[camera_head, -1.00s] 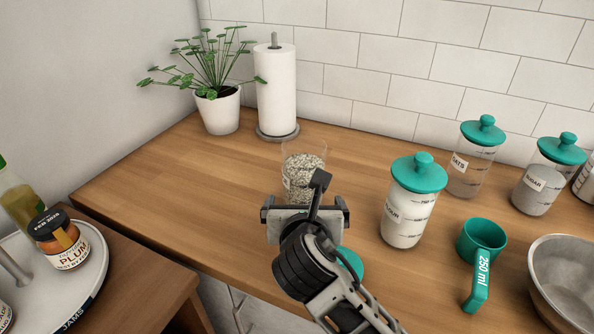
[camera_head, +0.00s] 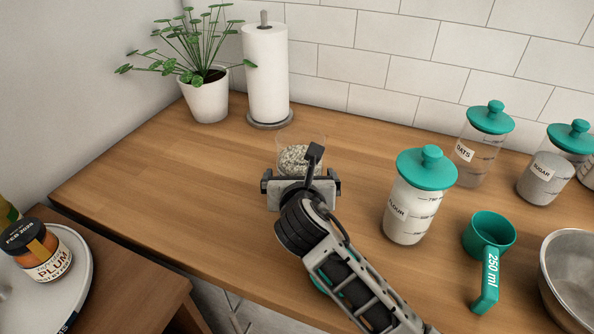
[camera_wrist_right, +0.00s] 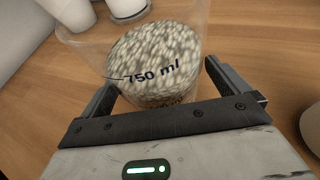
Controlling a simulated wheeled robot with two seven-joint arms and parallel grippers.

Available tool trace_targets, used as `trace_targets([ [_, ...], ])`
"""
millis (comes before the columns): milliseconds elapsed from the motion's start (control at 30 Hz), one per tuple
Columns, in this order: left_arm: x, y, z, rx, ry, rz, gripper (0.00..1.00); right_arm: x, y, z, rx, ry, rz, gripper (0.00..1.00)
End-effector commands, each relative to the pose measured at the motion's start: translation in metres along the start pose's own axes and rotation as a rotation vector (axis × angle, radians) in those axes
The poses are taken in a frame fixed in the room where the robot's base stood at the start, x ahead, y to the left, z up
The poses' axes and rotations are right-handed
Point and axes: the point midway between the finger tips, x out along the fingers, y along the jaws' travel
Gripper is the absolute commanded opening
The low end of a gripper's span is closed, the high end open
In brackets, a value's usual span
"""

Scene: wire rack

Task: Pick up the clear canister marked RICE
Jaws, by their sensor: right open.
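A clear lidless canister (camera_head: 300,158) with pale speckled grain stands on the counter behind my right gripper in the head view. Its lower part is hidden and I cannot read a name on it. In the right wrist view the canister (camera_wrist_right: 155,60) shows a "750 ml" mark. My right gripper (camera_head: 300,184) is open, with a finger on each side of the canister near its lower part. In the right wrist view the gripper (camera_wrist_right: 160,82) is around it; I cannot tell whether the fingers touch. My left gripper is not in view.
To the right stand a FLOUR canister (camera_head: 415,205), an OATS canister (camera_head: 482,150), a SUGAR canister (camera_head: 547,175), a teal 250 ml cup (camera_head: 488,245) and a metal bowl (camera_head: 575,275). A paper towel roll (camera_head: 266,75) and a potted plant (camera_head: 205,98) stand behind. The counter's left is clear.

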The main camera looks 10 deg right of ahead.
Motion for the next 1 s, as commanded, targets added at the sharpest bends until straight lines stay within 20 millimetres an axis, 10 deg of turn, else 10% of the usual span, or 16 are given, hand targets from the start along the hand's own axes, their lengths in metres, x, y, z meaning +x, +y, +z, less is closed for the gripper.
trace_targets([
  [300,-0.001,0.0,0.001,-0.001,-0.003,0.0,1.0,-0.001,0.0,0.003,0.002,-0.007,0.001,0.34],
  [1000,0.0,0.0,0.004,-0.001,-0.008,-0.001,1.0,-0.008,0.0,0.021,0.002,-0.01,0.002,0.34],
])
